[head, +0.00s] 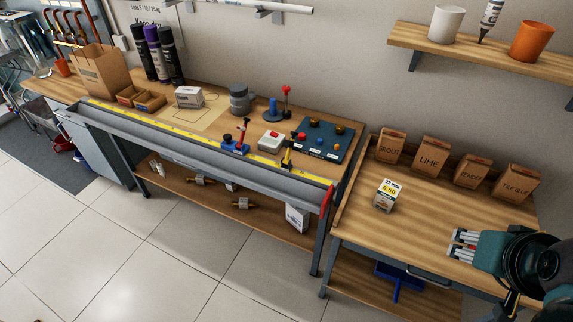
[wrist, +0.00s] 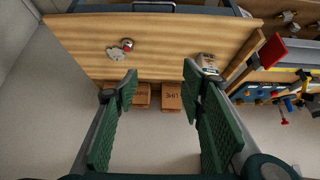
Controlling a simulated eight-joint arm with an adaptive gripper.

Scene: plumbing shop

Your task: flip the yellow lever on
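A small yellow lever (head: 287,158) with dark parts stands upright near the front edge of the long workbench, left of the dark panel, in the head view. Its exact position setting is too small to tell. My gripper (head: 458,245) is at the lower right in the head view, over the right-hand wooden table and well apart from the lever. In the wrist view my gripper (wrist: 160,95) shows its two green-padded fingers spread wide with nothing between them.
Near the lever are a blue-based red lever (head: 236,145), a white box with a red button (head: 271,141), a red-knobbed stand (head: 285,103) and a dark panel (head: 322,142) with knobs. A price-marked box (head: 385,196) and paper bags (head: 430,157) stand on the right table.

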